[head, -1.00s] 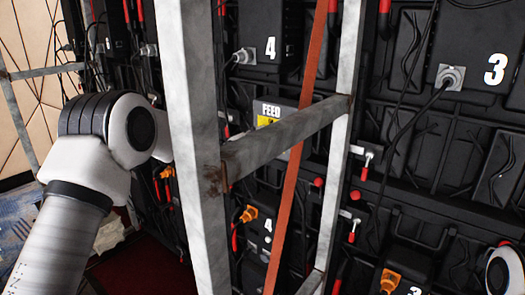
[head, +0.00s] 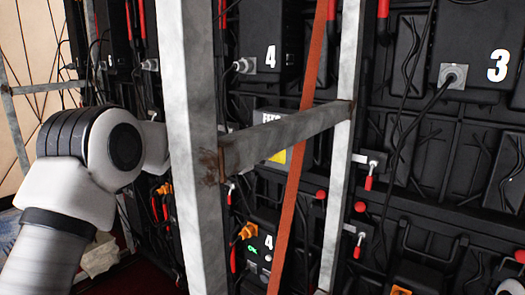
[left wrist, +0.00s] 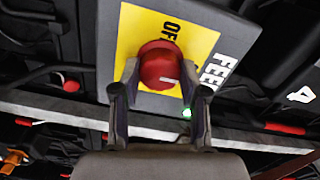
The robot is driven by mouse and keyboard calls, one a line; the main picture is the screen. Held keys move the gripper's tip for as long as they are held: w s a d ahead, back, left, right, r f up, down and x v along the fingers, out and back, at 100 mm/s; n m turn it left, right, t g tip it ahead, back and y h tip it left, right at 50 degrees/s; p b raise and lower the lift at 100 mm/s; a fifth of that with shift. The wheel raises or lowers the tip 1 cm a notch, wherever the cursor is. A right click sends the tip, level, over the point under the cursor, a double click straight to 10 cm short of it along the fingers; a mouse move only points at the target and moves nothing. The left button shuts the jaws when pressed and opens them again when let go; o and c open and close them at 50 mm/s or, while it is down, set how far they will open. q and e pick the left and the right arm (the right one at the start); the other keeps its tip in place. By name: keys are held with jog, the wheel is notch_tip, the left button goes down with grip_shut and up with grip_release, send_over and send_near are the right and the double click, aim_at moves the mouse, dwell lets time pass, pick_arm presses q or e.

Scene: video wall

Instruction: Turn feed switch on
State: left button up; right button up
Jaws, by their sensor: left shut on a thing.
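The feed switch is a red round knob (left wrist: 160,64) on a yellow plate (left wrist: 135,38) of a grey box lettered FEED, with OFF printed beside the knob. A short white mark shows on the knob's side away from OFF. My left gripper (left wrist: 160,88) has its two fingers on either side of the knob and is shut on it. A green light (left wrist: 187,113) glows near the box. In the head view, the feed box (head: 272,117) is partly hidden behind a metal crossbar, and my left gripper is hidden behind the post. My right gripper is out of view.
A grey metal post (head: 194,150) and crossbar (head: 285,137) stand before the wall of black panels. An orange strap (head: 297,160) hangs beside them. Cables and red-handled levers (head: 369,176) cover the panels.

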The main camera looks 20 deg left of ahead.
pick_arm(q)
jog(key=o, duration=1.1)
jog(key=shift+o, duration=0.2)
jog(key=v, duration=1.2)
